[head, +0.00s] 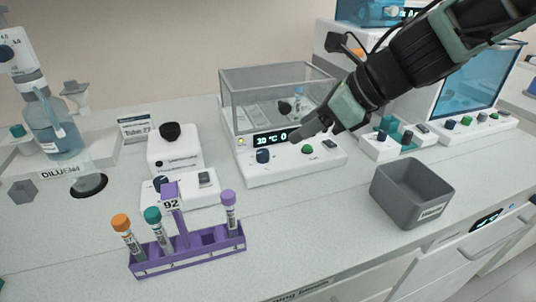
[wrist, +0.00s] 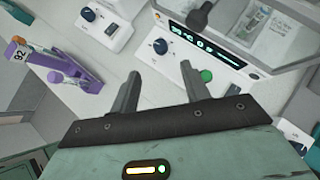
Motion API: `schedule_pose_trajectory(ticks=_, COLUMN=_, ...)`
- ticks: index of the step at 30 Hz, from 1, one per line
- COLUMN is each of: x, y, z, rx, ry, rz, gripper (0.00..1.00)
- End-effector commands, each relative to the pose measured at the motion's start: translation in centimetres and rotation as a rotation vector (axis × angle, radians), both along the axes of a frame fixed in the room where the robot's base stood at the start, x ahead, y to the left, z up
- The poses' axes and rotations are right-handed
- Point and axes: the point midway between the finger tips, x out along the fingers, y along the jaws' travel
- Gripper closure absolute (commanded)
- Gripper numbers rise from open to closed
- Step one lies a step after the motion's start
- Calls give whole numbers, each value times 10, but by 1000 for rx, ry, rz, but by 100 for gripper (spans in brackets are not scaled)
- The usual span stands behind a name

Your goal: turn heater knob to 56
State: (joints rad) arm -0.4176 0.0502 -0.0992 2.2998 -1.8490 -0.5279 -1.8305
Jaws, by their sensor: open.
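The heater is a white unit (head: 290,172) with a clear lidded box on top, in the middle of the head view. Its lit display (head: 270,138) seems to read 30 °C, with its right part hidden by my gripper. The dark blue knob (head: 263,156) is at the panel's left; it also shows in the wrist view (wrist: 161,46). A green button (head: 307,149) is to its right, also in the wrist view (wrist: 206,75). My gripper (head: 298,134) is open and empty over the panel. In the wrist view its fingertips (wrist: 160,72) are apart from the knob, which appears just beyond them.
A purple rack (head: 190,258) with capped tubes and a 92 tag stands at front left. A white device with a black top (head: 175,155) is left of the heater. A grey bin (head: 411,193) stands to the right. Bare bench lies before the heater.

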Motion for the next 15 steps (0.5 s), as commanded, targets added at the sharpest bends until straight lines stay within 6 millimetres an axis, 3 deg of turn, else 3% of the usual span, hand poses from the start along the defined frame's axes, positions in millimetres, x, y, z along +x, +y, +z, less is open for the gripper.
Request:
schedule_pose_trajectory(ticks=6, x=16, y=29, z=-37, rx=-1, ry=3, rz=1, gripper=54)
schedule_pose_trajectory(ticks=15, x=33, y=61, z=-71, rx=1, ry=1, rz=0, gripper=54)
